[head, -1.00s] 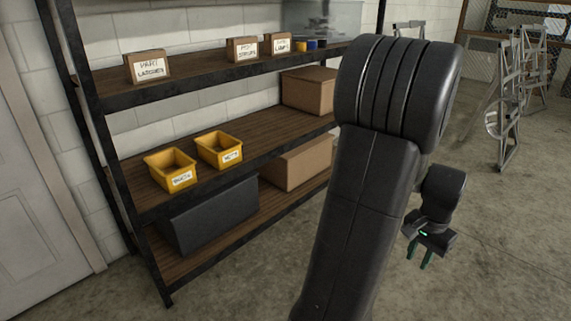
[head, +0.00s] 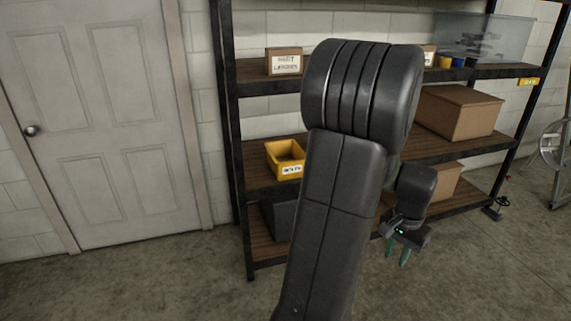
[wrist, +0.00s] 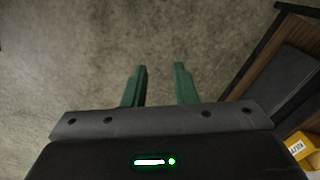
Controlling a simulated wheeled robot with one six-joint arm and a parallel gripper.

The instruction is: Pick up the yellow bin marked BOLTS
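A yellow bin (head: 284,161) with a white label stands on the middle shelf near its left end in the head view; its small lettering looks like BOLTS. My arm covers the shelf right of it, hiding the second yellow bin there. In the wrist view, part of a yellow bin (wrist: 304,146) with a label shows at the lower right edge; I cannot tell which bin. My gripper (head: 397,259) is in front of the shelf, well right of the bin and lower. In the wrist view its green fingers (wrist: 160,72) are apart, with only floor between them.
The dark-framed shelf unit (head: 244,180) stands against a white block wall. A cardboard box (head: 458,112) is on the middle shelf at right. A labelled box (head: 284,62) is on the upper shelf. A white door (head: 105,120) is at left. Concrete floor (head: 150,280) in front is clear.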

